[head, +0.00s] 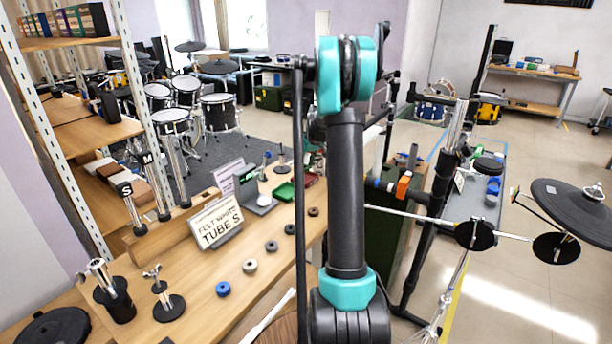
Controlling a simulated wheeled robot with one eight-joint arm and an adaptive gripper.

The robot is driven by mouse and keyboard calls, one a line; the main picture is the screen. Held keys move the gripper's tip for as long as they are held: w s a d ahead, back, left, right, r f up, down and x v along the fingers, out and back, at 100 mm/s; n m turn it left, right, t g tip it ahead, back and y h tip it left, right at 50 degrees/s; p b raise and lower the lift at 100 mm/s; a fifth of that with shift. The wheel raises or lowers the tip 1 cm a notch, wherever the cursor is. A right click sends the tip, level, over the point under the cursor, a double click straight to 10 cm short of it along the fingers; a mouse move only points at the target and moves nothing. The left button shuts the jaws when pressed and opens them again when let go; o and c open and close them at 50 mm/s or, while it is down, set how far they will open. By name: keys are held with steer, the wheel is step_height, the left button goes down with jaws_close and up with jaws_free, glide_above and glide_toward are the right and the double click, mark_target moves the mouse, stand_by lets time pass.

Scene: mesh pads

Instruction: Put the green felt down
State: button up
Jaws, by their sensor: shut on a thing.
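I cannot make out a green felt in the head view. My gripper is not visible; my own dark arm with teal joints fills the middle of the picture and hides what lies behind it. On the wooden bench (180,265) lies a row of ring-shaped felts: a blue felt (223,289), a beige felt (249,266), and several grey or dark ones, including a grey felt (271,246). A white sign (216,221) reading "FELT", "TUBES" stands behind the row.
Metal tubes marked S, M and L stand in a wooden rack (160,232) at the bench's left. Two short stands (168,305) are at the near left. Cymbal stands (475,234) crowd the right. A drum kit (172,122) stands behind. Open floor (545,285) lies at right.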

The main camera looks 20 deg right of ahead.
mark_target(307, 170)
steer(key=shift+f, duration=2.45)
steer(key=shift+f, duration=0.1)
steer(key=o, duration=0.5)
steer(key=a+v, duration=0.1)
steer(key=v, duration=1.1)
steer(key=s+a+f+m, duration=0.1)
steer(key=s+a, duration=0.5)
steer(key=s, duration=0.4)
steer(key=s+a+f, duration=0.1)
steer(key=s+a, duration=0.4)
steer(key=s, duration=0.4)
steer(key=shift+m+h, duration=0.4)
steer(key=shift+m, duration=0.1)
steer(key=s+a+f, duration=0.1)
steer(key=s+f, duration=0.1)
steer(key=s, duration=0.4)
steer(key=s+a+f, duration=0.2)
steer(key=s+f, duration=0.1)
steer(key=s, duration=0.3)
steer(key=s+a+f, duration=0.2)
steer(key=s+f, duration=0.1)
steer(key=s, duration=0.3)
steer(key=shift+s+a, duration=0.15)
steer(key=shift+s, duration=0.25)
